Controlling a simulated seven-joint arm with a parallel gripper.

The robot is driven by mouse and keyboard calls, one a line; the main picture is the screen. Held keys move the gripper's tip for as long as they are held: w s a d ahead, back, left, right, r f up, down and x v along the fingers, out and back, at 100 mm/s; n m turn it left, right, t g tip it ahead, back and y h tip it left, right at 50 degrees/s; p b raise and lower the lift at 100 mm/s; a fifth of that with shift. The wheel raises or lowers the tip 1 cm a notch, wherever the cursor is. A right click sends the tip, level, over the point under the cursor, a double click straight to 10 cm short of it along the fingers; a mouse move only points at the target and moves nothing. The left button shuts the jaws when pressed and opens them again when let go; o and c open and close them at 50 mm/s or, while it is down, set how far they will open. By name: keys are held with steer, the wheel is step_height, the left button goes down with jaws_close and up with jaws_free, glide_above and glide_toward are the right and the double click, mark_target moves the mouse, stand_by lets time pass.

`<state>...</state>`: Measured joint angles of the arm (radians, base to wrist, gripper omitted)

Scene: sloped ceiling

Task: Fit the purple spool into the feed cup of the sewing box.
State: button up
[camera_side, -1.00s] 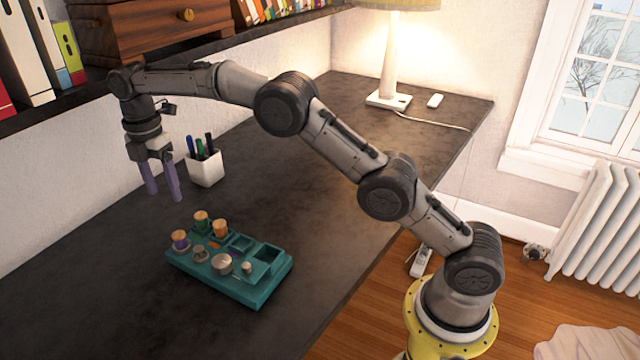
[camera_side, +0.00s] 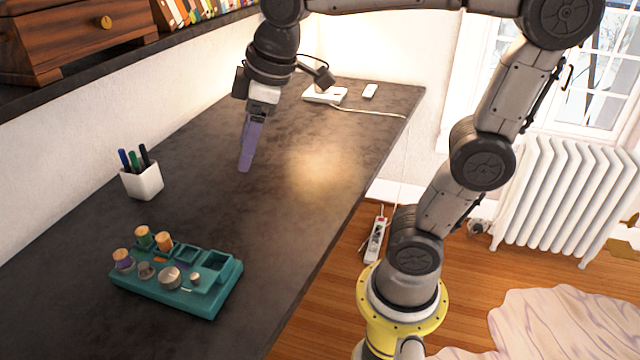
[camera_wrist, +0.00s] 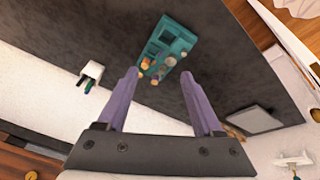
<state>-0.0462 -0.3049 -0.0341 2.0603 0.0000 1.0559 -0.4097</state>
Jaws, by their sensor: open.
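The teal sewing box (camera_side: 205,300) lies on the dark desk at lower left in the side view, and shows at top centre in the wrist view (camera_wrist: 180,38). The purple spool (camera_side: 124,263), with pale wooden ends, stands upright at the box's left end. A green spool (camera_side: 144,240) and an orange spool (camera_side: 164,243) stand behind it. Square empty compartments are at the box's right; I cannot tell which recess is the feed cup. My gripper (camera_side: 245,160) is open and empty, fingers down, above the desk behind and right of the box. Both purple fingers show in the wrist view (camera_wrist: 160,77).
A white pen cup (camera_side: 143,182) stands behind the box near the wall. A metal tin (camera_side: 171,277) and small knobs sit on the box. A white lamp base (camera_side: 325,95) and cord are at the far end. The desk's middle is clear.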

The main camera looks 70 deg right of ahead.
steer(key=s+d+f+m+t, duration=0.1)
steer(key=s+f+m, duration=0.4)
steer(key=s, duration=0.6)
steer(key=shift+s+d+f, duration=0.15)
steer(key=shift+s+f, duration=0.15)
steer(key=shift+f, duration=0.55)
